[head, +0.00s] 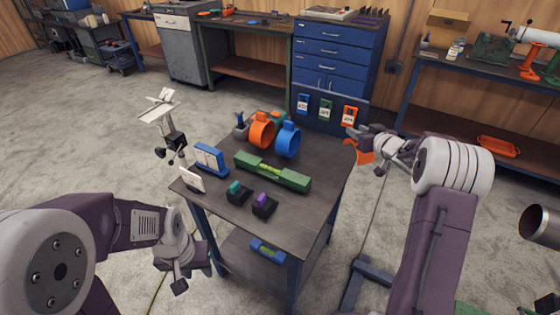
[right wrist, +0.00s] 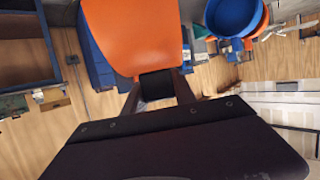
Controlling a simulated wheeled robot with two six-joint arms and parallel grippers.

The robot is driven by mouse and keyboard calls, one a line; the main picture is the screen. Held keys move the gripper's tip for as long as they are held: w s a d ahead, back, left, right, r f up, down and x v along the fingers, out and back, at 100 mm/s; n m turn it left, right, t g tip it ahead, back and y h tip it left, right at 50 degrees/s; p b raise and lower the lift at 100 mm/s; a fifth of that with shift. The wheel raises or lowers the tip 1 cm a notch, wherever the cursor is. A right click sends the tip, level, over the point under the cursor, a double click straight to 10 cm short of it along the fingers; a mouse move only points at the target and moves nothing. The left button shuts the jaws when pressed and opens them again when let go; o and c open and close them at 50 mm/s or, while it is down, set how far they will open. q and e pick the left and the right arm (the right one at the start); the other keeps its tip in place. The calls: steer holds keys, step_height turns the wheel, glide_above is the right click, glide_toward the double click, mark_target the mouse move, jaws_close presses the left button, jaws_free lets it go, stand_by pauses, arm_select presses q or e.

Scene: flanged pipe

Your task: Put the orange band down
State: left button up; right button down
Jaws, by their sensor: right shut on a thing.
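An orange band (head: 365,156) is in my right gripper (head: 356,136), beyond the table's right edge and off the tabletop. In the right wrist view this orange band (right wrist: 135,35) fills the upper middle, with a black block (right wrist: 156,86) between the fingers (right wrist: 158,90). The band is partly hidden by the gripper in the head view. Another orange band (head: 257,131) stands on the table beside a blue band (head: 293,141). My left gripper (head: 181,280) hangs low, left of the table's front; its jaw opening is unclear.
The table (head: 310,218) also carries a green level-like block (head: 285,178), a blue holder (head: 211,158), a white card stand (head: 192,180) and small dark blocks with teal and purple tops (head: 264,204). Tags (head: 326,111) stand along its back edge. Its right side is clear.

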steer(key=w+a+f+b, duration=0.1)
steer(key=a+f, duration=0.2)
steer(key=w+a+f+b, duration=0.2)
steer(key=a+f, duration=0.2)
steer(key=w+a+f+b, duration=0.1)
steer(key=a+f+b, duration=0.1)
steer(key=a+f, duration=0.1)
steer(key=shift+w+a+f, duration=0.25)
steer(key=shift+w+f, duration=0.1)
steer(key=shift+f, duration=0.1)
steer(key=shift+f, duration=0.1)
steer(key=c, duration=1)
jaws_free()
